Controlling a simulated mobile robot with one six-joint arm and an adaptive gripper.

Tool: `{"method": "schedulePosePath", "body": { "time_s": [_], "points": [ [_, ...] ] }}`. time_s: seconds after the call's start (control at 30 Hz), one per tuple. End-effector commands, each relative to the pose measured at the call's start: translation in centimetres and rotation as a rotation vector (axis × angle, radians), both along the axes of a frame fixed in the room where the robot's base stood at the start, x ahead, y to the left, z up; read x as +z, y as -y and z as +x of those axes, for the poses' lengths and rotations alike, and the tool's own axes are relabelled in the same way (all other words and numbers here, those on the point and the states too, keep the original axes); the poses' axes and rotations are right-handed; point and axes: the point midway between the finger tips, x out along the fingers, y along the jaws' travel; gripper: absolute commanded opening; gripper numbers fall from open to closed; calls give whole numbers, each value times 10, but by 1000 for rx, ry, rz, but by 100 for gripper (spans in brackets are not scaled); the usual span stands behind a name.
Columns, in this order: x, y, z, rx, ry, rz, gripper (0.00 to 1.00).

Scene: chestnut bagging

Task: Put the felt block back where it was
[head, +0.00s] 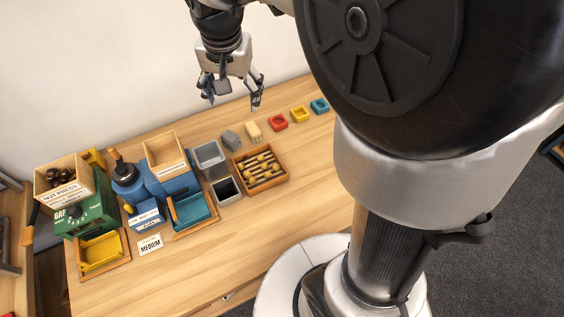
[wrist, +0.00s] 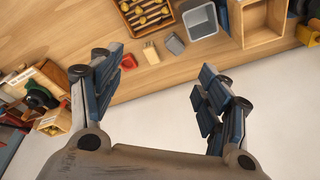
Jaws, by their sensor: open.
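A small grey block (head: 230,139), which looks like the felt block, lies on the wooden table behind the grey bins. It also shows in the wrist view (wrist: 175,44), lying between a cream piece (wrist: 151,54) and a grey bin (wrist: 199,20). My gripper (head: 232,98) is open and empty, held in the air above the back part of the table. In the wrist view its two fingers (wrist: 160,65) are spread wide, with the grey block apart from them in the gap beyond. Nothing touches the fingers.
A wooden tray with rods and chestnuts (head: 236,163) stands in front of the block. Red (head: 278,121), yellow (head: 299,114) and blue (head: 319,105) small trays line the right. The green press (head: 97,216), blue machine (head: 135,190) and wooden box (head: 178,168) crowd the left. The front table is mostly clear.

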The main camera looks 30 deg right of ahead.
Motion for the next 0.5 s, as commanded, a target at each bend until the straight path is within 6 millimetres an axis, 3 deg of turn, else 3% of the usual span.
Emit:
{"method": "schedulePosePath", "body": {
  "time_s": [0.03,0.2,0.4,0.5],
  "points": [
    [14,2,-23,51,22,-6,70],
    [37,3,-95,240,74,-39,70],
    [36,3,-171,448,131,-91,70],
    [29,3,-198,527,153,-114,70]
  ]
}}
